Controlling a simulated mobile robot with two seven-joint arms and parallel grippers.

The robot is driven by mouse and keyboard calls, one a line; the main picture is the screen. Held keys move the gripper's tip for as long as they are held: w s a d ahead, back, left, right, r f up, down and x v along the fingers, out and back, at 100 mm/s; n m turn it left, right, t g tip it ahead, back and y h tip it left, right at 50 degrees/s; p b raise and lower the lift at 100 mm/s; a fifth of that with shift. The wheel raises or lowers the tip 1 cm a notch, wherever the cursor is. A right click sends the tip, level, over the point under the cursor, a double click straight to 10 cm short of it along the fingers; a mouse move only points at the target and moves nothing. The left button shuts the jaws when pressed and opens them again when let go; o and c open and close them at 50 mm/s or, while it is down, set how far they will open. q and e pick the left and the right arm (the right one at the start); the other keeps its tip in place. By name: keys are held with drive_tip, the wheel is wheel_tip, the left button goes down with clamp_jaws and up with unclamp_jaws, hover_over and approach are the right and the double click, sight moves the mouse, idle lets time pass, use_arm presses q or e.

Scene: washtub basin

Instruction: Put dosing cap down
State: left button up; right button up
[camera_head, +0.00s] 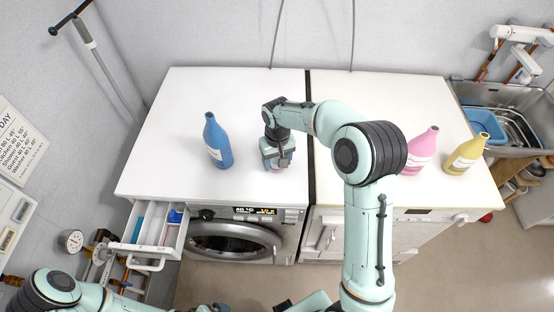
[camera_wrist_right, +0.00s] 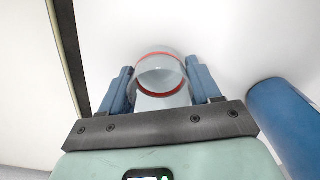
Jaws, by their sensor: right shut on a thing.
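The dosing cap (camera_wrist_right: 160,75) is a clear cup with a red rim, seen in the right wrist view between the two blue fingers. My right gripper (camera_head: 278,166) is shut on it, pointing down at the white top of the washing machine, to the right of the blue bottle. It also shows in the right wrist view (camera_wrist_right: 160,88). In the head view the cap is mostly hidden by the fingers. I cannot tell whether the cap touches the surface. My left arm shows at the bottom left, but its gripper cannot be made out.
The blue bottle (camera_head: 217,143) stands left of my right gripper. A pink bottle (camera_head: 421,151) and a yellow bottle (camera_head: 464,155) stand on the right. The detergent drawer (camera_head: 127,247) is open at the front. The white top (camera_head: 165,130) is clear around the gripper.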

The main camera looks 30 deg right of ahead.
drive_tip(key=shift+f, duration=0.2)
drive_tip(key=o, duration=1)
drive_tip(key=shift+r, duration=0.1)
drive_tip(key=shift+r, duration=0.25)
use_arm(q)
drive_tip(key=shift+w+r+p, duration=0.55)
drive_tip(key=shift+w+r, duration=0.2)
drive_tip(key=shift+r, duration=0.05)
use_arm(e)
wheel_tip(320, 180, up, 12)
drive_tip(key=shift+f, duration=0.15)
